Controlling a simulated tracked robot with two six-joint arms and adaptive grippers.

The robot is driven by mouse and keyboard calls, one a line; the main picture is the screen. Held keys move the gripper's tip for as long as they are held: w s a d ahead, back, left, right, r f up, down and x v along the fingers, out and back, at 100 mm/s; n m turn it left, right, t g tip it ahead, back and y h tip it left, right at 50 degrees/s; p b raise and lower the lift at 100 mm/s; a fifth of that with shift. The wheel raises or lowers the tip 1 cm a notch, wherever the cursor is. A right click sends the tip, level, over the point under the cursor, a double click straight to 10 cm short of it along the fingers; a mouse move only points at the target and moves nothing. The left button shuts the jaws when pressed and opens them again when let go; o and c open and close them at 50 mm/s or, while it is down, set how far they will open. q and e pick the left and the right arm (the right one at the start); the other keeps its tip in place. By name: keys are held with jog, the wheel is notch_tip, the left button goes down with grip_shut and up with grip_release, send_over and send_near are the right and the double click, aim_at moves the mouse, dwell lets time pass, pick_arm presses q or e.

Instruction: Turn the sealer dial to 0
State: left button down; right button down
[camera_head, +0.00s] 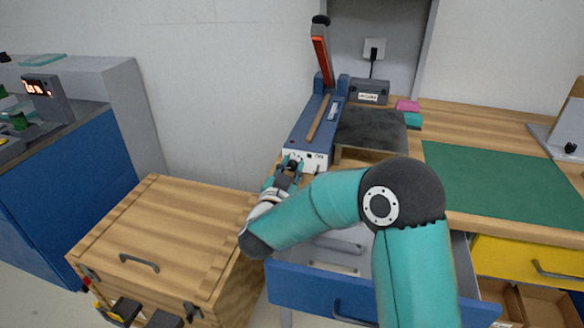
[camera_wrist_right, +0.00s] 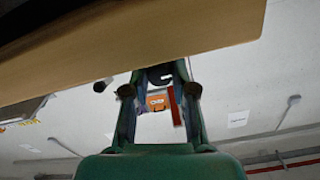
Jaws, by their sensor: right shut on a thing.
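The sealer (camera_head: 303,133) is a long blue device on the wooden bench, with its red arm (camera_head: 320,60) raised. Its white front panel (camera_head: 316,164) carries a switch marked "ON". My right gripper (camera_head: 291,167) is at the left part of this panel, shut on the black dial (camera_head: 293,161). The fingers partly cover the dial, and its pointer and numbers are too small to read. In the right wrist view, the fingers of my gripper (camera_wrist_right: 159,88) reach toward a dark part between their tips. My left gripper is not in view.
A wooden cart (camera_head: 170,230) with a lid stands at left below the sealer. An open blue drawer (camera_head: 310,285) is under my right arm. A dark plate (camera_head: 370,130) and a green mat (camera_head: 490,175) lie on the bench to the right.

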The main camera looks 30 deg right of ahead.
jog(key=shift+a+f, duration=0.15)
jog(key=shift+f, duration=0.2)
jog(key=c, duration=1.2)
grip_release()
jog(key=shift+r, duration=0.1)
jog(key=shift+r, duration=0.1)
jog(key=v, duration=1.2)
